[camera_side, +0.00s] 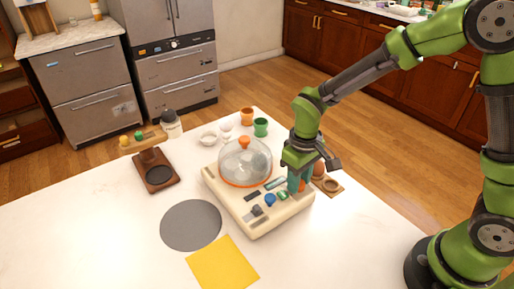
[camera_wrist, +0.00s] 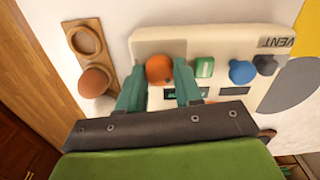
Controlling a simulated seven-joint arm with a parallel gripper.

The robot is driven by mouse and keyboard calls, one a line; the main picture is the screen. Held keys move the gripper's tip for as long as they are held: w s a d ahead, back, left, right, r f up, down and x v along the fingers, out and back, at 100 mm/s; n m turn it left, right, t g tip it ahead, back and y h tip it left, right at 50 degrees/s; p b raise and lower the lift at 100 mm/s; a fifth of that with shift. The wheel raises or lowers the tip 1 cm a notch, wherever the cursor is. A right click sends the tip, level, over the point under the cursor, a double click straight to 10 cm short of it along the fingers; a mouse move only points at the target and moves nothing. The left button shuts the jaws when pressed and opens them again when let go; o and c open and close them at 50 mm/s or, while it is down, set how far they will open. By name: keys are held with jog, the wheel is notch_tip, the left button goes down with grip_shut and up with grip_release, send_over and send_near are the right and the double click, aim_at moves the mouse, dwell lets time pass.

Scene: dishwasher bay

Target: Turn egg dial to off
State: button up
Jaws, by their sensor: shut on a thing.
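The cream egg cooker (camera_side: 263,222) stands on the white table, with a clear dome (camera_side: 245,163) trimmed in orange on top. An orange dial (camera_wrist: 159,69) sits at one end of its row of controls; a bit of it shows in the side view (camera_side: 303,186). My gripper (camera_wrist: 160,80) has its teal fingers on either side of the orange dial, shut on it. In the side view my gripper (camera_side: 297,184) points down at the panel's right end. The dial's pointer and its off mark cannot be made out.
Beside the dial are a green knob (camera_wrist: 204,67), a blue knob (camera_wrist: 242,72) and a dark knob (camera_wrist: 266,64). A wooden egg holder (camera_wrist: 84,40) lies close by. A grey round mat (camera_side: 190,225) and yellow cloth (camera_side: 222,263) lie in front. The table's left front is clear.

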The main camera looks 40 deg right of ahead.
jog(key=n, duration=0.4)
jog(key=shift+n, duration=1.7)
jog(key=o, duration=1)
jog(key=shift+o, duration=0.2)
notch_tip(320, 180, up, 17)
